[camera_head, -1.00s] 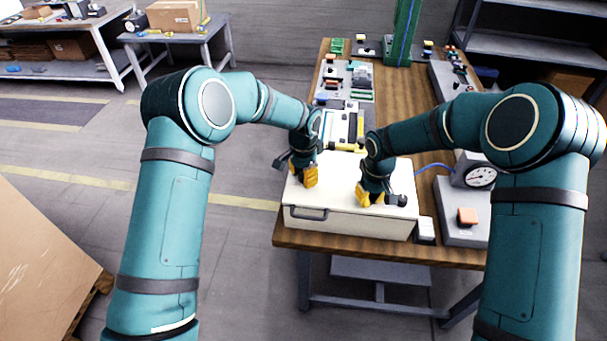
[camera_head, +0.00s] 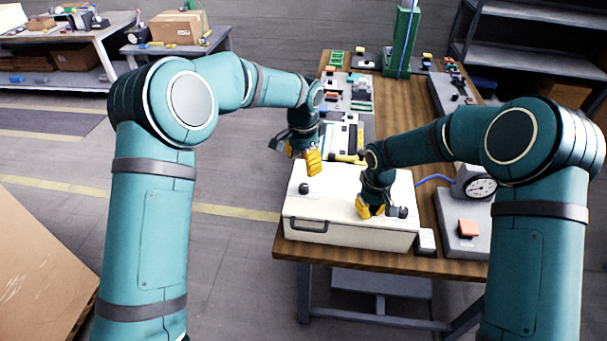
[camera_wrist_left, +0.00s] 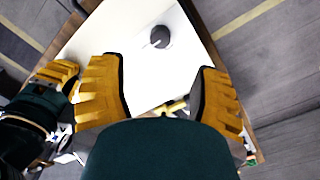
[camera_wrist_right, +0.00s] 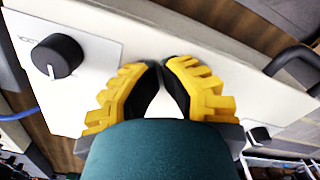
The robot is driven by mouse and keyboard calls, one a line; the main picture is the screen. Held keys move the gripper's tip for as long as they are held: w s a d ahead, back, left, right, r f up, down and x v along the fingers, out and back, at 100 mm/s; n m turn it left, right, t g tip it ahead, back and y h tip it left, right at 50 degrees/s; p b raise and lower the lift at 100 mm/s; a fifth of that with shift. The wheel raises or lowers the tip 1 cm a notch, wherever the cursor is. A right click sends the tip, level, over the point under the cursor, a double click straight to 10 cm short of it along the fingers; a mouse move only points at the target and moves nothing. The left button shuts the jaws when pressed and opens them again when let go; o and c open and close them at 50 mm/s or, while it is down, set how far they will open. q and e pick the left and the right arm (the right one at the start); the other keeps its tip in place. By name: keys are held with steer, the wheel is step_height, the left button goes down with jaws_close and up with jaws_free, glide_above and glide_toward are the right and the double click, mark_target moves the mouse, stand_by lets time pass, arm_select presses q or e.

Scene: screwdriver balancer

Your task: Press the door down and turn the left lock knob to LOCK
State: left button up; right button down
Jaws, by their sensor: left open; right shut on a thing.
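The white door (camera_head: 345,190) lies flat on the case, with no gap visible. The dark left lock knob (camera_head: 304,188) stands near its left edge; it also shows in the left wrist view (camera_wrist_left: 158,37), its setting too small to read. My left gripper (camera_head: 313,162) is open and empty, apart from the knob, above the door's back left part. My right gripper (camera_head: 370,208) is shut, its tips down at the door's front right part; what lies between them is hidden. A dark right knob (camera_wrist_right: 57,56) with a pale pointer line stands beside it.
A dark handle (camera_head: 308,226) is on the case's front. A gauge (camera_head: 481,187) and an orange button (camera_head: 468,229) stand to the right. Boards with parts and a green post (camera_head: 402,42) fill the table behind. The air over the door's left front is clear.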

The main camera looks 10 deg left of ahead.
steer(key=shift+f, duration=0.1)
arm_select(q)
step_height(320, 180, up, 2)
steer(key=shift+r, duration=0.1)
arm_select(e)
steer(key=shift+r+p, duration=2)
steer(key=shift+r, duration=1.6)
arm_select(q)
step_height(320, 180, up, 4)
steer(key=shift+f, duration=0.1)
arm_select(e)
steer(key=shift+f, duration=0.1)
